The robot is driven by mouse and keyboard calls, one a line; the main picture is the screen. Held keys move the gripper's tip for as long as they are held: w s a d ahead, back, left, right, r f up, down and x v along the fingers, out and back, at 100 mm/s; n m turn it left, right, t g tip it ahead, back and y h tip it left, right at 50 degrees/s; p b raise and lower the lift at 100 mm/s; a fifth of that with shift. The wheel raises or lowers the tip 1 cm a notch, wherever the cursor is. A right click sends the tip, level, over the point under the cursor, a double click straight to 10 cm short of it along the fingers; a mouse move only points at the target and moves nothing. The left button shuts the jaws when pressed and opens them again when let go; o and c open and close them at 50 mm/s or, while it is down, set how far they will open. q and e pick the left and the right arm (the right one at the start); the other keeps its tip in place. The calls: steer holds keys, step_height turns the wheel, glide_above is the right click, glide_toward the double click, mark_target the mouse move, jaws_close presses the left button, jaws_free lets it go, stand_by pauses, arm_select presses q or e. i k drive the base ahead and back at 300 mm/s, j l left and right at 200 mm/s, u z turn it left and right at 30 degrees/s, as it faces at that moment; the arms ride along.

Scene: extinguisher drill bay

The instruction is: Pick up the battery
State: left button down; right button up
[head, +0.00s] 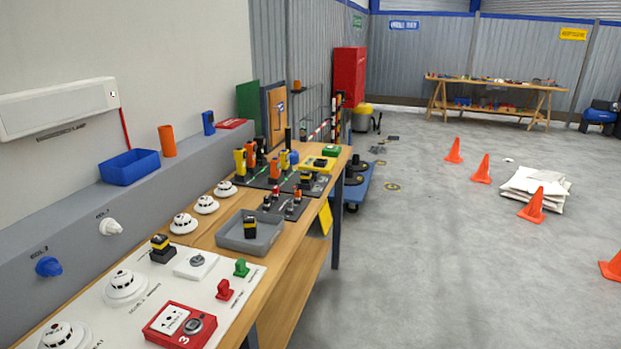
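No object is labelled as a battery at this size. A small black block with a yellow band (250,227), which looks like a battery, stands in a shallow grey tray (276,240) on the wooden bench. A similar black and yellow block (162,249) stands on the white panel nearer to me, beside a round white detector. Another dark block with yellow (306,181) seems to stand farther back, near the yellow device. Neither of my grippers shows in the head view.
White detectors (126,286), a red call point (181,325) and small red and green pieces crowd the near bench (285,262). Drill-like tools (275,167) stand farther back. A blue bin (130,167) sits on the grey ledge. Open floor with orange cones (480,168) lies right.

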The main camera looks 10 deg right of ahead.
mark_target(250, 221)
steer(key=i+l+u, duration=0.25)
steer(key=i+l, duration=0.55)
steer(key=i+l+u, duration=0.3)
steer(key=i+l, duration=0.55)
steer(key=l, duration=0.15)
